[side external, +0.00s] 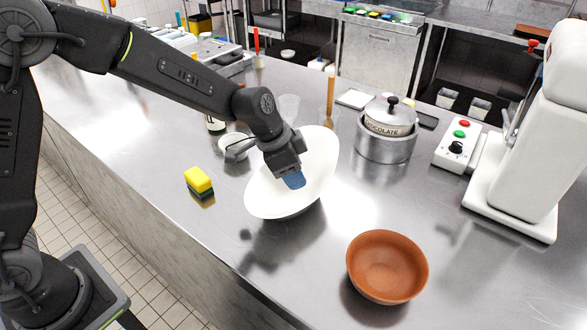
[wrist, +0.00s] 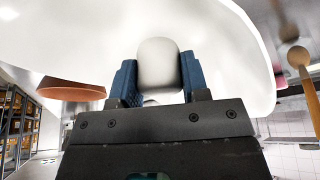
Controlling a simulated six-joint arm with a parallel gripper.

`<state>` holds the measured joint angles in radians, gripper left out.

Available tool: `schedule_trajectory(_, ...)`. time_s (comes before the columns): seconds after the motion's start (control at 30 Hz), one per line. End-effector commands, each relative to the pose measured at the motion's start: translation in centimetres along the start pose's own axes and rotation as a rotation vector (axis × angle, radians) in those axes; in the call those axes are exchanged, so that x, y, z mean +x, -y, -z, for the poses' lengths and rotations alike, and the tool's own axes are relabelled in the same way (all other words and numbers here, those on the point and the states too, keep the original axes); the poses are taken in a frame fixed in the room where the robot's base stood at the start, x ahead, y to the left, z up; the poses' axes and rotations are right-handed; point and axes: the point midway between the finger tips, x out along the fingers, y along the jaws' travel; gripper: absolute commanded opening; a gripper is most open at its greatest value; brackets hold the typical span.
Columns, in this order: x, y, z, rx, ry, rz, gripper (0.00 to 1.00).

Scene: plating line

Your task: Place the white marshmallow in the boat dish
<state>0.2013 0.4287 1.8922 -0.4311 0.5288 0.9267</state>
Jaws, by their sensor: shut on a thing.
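The boat dish (side external: 316,160) is a large white oval bowl with raised ends on the steel counter. My gripper (side external: 294,181) is over the dish, its blue fingers pointing down into it. In the wrist view my gripper (wrist: 158,82) is shut on the white marshmallow (wrist: 158,60), a pale rounded block between the two blue fingers. The white dish (wrist: 80,35) fills the space behind it in that view. In the side view the marshmallow is hidden by the fingers. I cannot tell whether it touches the dish.
A brown bowl (side external: 387,266) stands at the front right. A yellow sponge (side external: 199,180) lies left of the dish. A metal pot labelled chocolate (side external: 386,147) stands behind right, near a white machine (side external: 520,150). A small white bowl (side external: 236,146) and glasses stand behind my wrist.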

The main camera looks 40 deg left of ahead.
Motion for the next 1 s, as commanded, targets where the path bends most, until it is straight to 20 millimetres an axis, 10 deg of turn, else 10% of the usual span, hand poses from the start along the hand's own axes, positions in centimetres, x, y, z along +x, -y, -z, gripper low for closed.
schedule_trajectory(0.33, -0.02, 0.0, 0.0, 0.0, 0.0, 0.0, 0.71)
schedule_trajectory(1.0, -0.97, 0.03, 0.45, 0.001, -0.003, 0.001, 0.71)
